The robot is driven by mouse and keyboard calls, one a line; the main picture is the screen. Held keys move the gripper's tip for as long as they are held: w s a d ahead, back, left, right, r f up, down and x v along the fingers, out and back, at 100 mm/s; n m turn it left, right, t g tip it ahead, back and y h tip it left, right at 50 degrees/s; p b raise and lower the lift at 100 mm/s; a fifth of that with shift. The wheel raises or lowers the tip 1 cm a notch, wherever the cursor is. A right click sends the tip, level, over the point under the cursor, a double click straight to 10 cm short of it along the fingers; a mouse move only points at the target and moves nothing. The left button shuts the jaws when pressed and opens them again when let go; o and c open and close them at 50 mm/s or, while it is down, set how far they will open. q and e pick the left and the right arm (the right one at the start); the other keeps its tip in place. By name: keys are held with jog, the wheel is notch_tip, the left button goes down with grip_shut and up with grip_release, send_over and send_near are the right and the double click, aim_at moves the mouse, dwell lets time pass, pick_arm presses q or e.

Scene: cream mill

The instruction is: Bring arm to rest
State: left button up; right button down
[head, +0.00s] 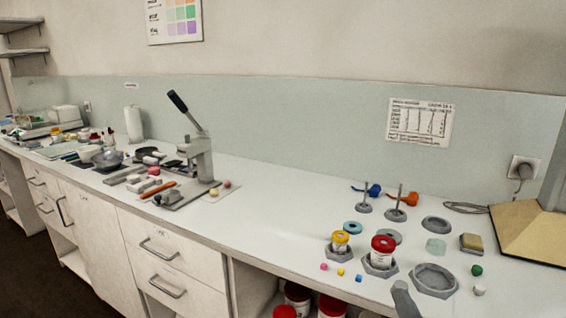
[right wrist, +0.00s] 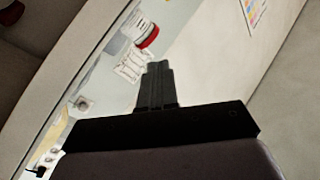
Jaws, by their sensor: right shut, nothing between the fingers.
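My right gripper (right wrist: 157,84) shows in the right wrist view with its dark fingers together and nothing between them. It is clear of any object there. In the head view only a grey rounded piece (head: 404,299) comes in at the bottom edge near the front of the worktop; I cannot tell whether it is part of my right arm. My left gripper is in neither view.
On the worktop (head: 300,235) stand a red-lidded jar (head: 382,252), a yellow-lidded jar (head: 340,242), an empty grey hexagonal holder (head: 435,281) and a lever press (head: 196,150). Small coloured pieces lie around. The worktop between press and jars is mostly clear.

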jog(key=s+a+f+n+g, duration=0.3)
jog(key=s+f+n+g, duration=0.4)
jog(key=s+f, duration=1.3)
jog(key=s+g, duration=0.2)
jog(key=s, duration=0.1)
jog(key=shift+s+a+f+g, duration=0.2)
jog(key=shift+s+g, duration=0.1)
jog(key=shift+s, duration=0.05)
